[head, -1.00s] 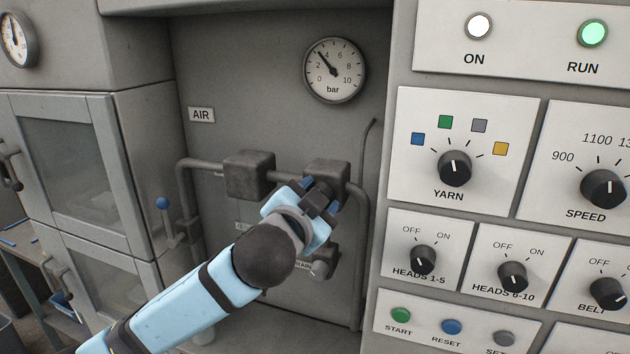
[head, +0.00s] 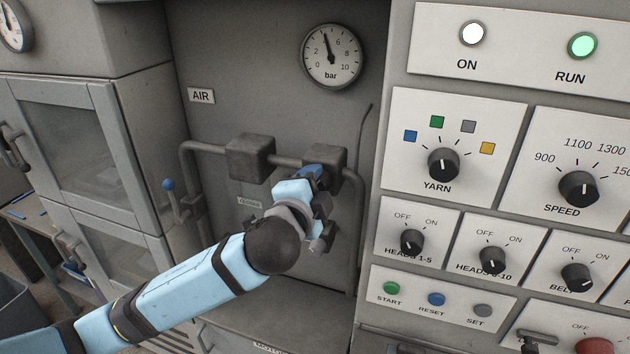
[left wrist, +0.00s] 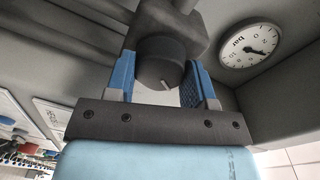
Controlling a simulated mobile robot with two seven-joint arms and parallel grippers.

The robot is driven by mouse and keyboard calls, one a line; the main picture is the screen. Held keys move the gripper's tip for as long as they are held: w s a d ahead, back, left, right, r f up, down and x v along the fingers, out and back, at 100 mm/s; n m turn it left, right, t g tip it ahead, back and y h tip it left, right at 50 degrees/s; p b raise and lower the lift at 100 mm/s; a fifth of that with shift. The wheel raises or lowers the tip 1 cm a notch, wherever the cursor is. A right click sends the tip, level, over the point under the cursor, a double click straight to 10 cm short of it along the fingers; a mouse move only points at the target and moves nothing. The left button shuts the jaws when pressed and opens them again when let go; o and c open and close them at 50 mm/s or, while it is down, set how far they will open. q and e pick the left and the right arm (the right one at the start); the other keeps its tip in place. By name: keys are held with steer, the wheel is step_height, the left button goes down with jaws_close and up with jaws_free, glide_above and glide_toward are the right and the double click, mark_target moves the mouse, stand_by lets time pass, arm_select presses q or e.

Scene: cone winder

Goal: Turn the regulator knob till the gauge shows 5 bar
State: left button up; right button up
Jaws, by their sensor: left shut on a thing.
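The pressure gauge (head: 331,57) is round and white, marked 0 to 10 bar, on the back panel. Its needle points up and slightly left, a little short of 5, roughly 4.5. My left gripper (head: 316,178) is at the regulator block (head: 325,157) below the gauge. In the left wrist view, the dark round regulator knob (left wrist: 160,63) sits between the blue finger pads of my left gripper (left wrist: 160,82), which is shut on it. A pale mark shows on the knob. In the head view the gripper hides the knob. My right gripper is not in view.
A vertical pipe (head: 359,220) stands close on the right. The control panel (head: 455,150) with knobs and buttons juts out at right.

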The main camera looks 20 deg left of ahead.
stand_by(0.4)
arm_select(q)
steer(key=o, duration=0.9)
steer(key=shift+w, duration=0.1)
steer(key=s+p, duration=0.1)
steer(key=s, duration=0.3)
steer(key=s+p, duration=0.1)
steer(key=s, duration=0.4)
steer(key=s+a+p, duration=0.1)
steer(key=s, duration=0.3)
steer(key=shift+s+r, duration=0.35)
